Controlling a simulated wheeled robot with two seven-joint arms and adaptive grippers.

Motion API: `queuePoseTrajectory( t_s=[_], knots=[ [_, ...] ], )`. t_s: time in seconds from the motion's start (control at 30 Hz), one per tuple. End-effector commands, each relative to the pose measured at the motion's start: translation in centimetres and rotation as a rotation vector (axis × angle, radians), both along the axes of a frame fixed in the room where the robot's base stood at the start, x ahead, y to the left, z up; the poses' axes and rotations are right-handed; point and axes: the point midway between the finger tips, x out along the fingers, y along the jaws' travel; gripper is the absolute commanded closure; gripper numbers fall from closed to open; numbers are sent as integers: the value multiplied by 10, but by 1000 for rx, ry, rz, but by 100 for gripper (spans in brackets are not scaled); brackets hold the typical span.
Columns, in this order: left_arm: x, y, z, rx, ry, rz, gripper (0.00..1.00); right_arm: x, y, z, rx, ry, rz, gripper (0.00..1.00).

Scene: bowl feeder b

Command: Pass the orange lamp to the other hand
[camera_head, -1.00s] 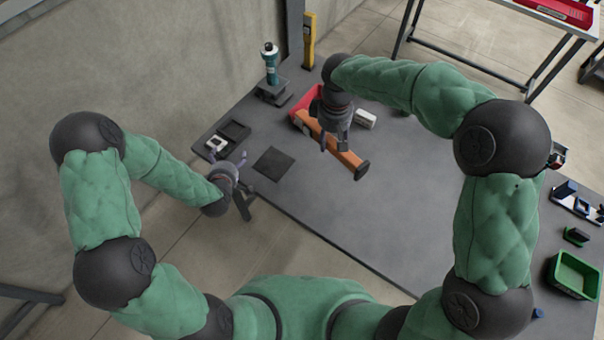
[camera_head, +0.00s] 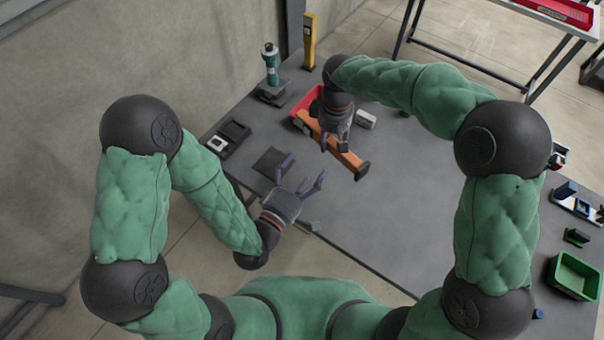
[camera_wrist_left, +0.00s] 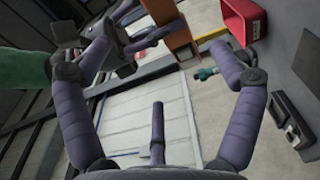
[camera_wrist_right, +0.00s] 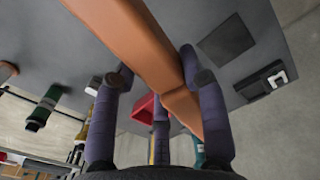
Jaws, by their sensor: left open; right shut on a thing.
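The orange lamp (camera_head: 345,158) is a long bar with a dark end, held slantwise above the table in the head view. My right gripper (camera_head: 336,150) is shut on it near its middle. In the right wrist view the lamp (camera_wrist_right: 135,40) passes between the right gripper's fingers (camera_wrist_right: 155,85). My left gripper (camera_head: 305,178) is open and empty, to the lower left of the lamp and apart from it. In the left wrist view its spread fingers (camera_wrist_left: 165,85) frame the view, with part of the lamp (camera_wrist_left: 180,38) beyond them at the top.
A red bin (camera_head: 308,101) stands behind the lamp, with a white box (camera_head: 366,119) to its right. A dark square pad (camera_head: 271,161) and a black tray (camera_head: 233,133) lie at the left. A green bin (camera_head: 574,277) stands at far right. The table's middle (camera_head: 400,215) is clear.

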Motion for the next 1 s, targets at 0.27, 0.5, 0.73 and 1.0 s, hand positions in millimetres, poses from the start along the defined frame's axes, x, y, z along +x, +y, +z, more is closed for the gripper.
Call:
queuePoseTrajectory(
  t_s=[0.27, 0.5, 0.73, 1.0],
  knots=[
    [41, -21, 0, 1, 0, 1, 8, 0, 0, 1, 1, -1, 0, 100],
    [74, -38, -1, 2, 0, 2, 8, 0, 0, 1, 1, -1, 0, 100],
    [93, -47, -1, 2, 1, 1, 8, 0, 0, 1, 1, -1, 0, 100],
    [97, -49, -1, 2, 2, 2, 8, 0, 0, 1, 0, -1, 0, 100]
  ],
)
